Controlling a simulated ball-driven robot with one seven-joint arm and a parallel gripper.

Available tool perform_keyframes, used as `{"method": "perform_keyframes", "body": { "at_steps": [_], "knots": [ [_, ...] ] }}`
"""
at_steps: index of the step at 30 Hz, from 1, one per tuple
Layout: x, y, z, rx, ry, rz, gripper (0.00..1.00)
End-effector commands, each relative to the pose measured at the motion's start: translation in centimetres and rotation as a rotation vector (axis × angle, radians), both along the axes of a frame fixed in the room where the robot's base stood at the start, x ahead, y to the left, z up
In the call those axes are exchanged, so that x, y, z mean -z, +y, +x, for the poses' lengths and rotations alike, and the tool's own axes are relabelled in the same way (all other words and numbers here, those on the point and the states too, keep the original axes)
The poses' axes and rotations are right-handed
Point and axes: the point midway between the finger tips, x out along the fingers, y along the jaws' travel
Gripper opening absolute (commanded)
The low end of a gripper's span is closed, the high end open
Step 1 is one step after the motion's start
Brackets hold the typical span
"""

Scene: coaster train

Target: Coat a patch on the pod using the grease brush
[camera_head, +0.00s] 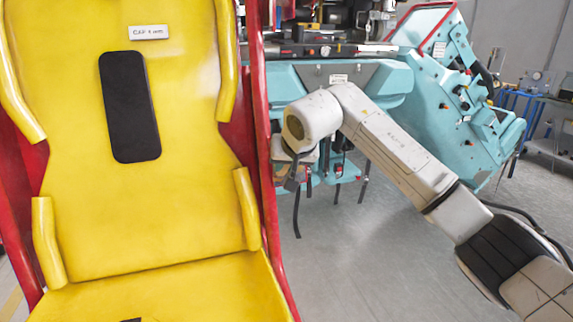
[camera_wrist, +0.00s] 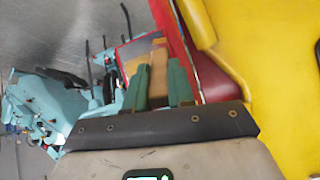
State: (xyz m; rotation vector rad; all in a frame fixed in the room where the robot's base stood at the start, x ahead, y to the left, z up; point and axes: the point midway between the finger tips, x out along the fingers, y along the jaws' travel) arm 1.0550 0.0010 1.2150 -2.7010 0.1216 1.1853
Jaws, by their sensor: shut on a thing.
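My gripper (camera_wrist: 160,64) shows in the wrist view with two green fingers. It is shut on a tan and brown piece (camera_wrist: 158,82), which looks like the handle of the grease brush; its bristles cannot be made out. In the head view my arm reaches in from the lower right, and its wrist end is just right of a yellow seat (camera_head: 190,200) in a red shell (camera_head: 262,130). The seat also fills the right of the wrist view (camera_wrist: 270,70). I cannot tell for sure whether this seat and shell are the pod. No grease patch can be made out.
A black pad (camera_head: 130,107) and a small label (camera_head: 148,32) are on the seat back. Teal machinery (camera_head: 430,85) stands behind my arm, with dark straps hanging near my wrist. A blue-framed bench (camera_head: 548,105) is at the far right. Grey floor (camera_head: 350,255) lies open below.

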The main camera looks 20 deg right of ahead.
Motion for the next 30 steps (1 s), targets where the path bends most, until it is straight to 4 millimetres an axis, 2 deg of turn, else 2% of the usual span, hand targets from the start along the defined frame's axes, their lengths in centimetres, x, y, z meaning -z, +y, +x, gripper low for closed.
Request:
{"method": "perform_keyframes", "body": {
  "at_steps": [18, 30],
  "knots": [
    [0.1, -0.2, 0.8, 0.001, 0.0, 0.001, 0.0],
    [0.1, -3.0, 0.7, 0.002, -0.001, -0.001, 0.0]
  ]
}}
